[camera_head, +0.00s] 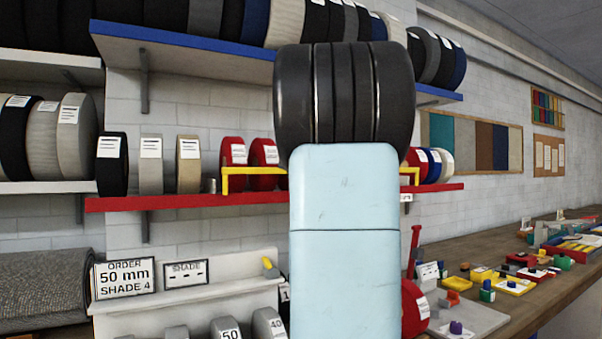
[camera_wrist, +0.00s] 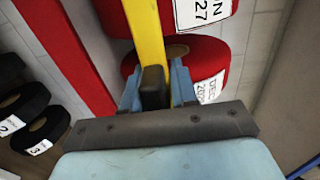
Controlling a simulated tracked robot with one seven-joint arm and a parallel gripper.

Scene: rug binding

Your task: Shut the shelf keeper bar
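The keeper bar is yellow and runs along the front of the red shelf (camera_head: 150,201). In the head view its left part (camera_head: 250,171) and right end (camera_head: 411,171) show, and my arm hides its middle. In the wrist view the yellow bar (camera_wrist: 146,32) comes down to a black knob (camera_wrist: 153,88). My gripper (camera_wrist: 156,90) has its blue fingers on either side of the knob, close to it. A thin strip of yellow shows between knob and right finger; I cannot tell whether the fingers press on it. In the head view my gripper is hidden.
Red rolls (camera_head: 263,153) stand behind the bar, one close by the fingers in the wrist view (camera_wrist: 205,75). A blue shelf (camera_head: 190,39) with rolls hangs above. Below stand a white stand (camera_head: 210,280) with more rolls and, right, a cluttered wooden bench (camera_head: 560,286).

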